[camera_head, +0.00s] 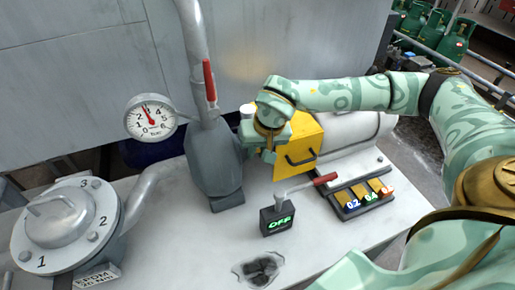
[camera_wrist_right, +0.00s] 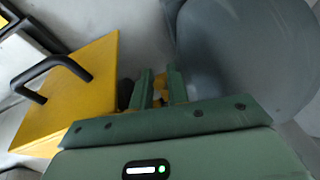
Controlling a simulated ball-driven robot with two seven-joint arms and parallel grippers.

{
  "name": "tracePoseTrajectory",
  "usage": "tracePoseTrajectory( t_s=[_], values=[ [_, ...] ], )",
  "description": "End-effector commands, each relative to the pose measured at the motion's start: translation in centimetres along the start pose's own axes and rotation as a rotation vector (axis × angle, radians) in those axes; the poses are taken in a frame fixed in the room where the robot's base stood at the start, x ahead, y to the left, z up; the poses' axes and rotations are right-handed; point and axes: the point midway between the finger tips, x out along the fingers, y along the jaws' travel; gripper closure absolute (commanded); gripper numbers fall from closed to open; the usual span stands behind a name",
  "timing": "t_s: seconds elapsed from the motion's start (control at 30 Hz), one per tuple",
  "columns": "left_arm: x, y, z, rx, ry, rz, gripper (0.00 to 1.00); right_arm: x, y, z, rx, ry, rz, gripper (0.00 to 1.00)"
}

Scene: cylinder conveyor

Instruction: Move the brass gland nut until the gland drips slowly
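My right gripper (camera_head: 268,153) reaches down between the grey pump body (camera_head: 213,160) and the yellow guard box (camera_head: 300,150). In the right wrist view, its two green fingers (camera_wrist_right: 161,88) stand upright with a narrow gap. Brass-coloured metal (camera_wrist_right: 171,77), likely the gland nut, shows between and behind the fingers; I cannot tell whether they touch it. The nut is hidden in the head view by my gripper. No drip is visible at the gland. My left gripper is not in view.
A pressure gauge (camera_head: 151,117) and red-handled lever (camera_head: 209,82) stand left of my right arm. An "OFF" switch box (camera_head: 278,219) and a gauge-block tray (camera_head: 364,198) sit in front. A round flange (camera_head: 62,228) is at left. A dark puddle (camera_head: 259,270) marks the bench.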

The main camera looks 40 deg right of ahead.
Motion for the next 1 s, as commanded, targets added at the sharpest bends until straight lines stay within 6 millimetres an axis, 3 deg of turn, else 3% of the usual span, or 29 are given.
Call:
tracePoseTrajectory(
  t_s=[0.27,0.43,0.8,1.0],
  values=[
    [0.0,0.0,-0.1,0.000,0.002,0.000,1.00,0.0,0.0,0.0,0.000,0.000,0.000,0.78],
    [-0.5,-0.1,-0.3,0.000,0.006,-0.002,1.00,-1.5,0.0,-0.1,0.000,0.002,-0.001,0.78],
    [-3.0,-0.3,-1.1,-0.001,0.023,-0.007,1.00,-11.2,-0.1,-0.2,0.001,0.006,-0.002,0.78],
    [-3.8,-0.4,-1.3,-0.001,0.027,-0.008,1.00,-14.9,0.0,-0.1,0.001,0.002,-0.001,0.78]
  ],
)
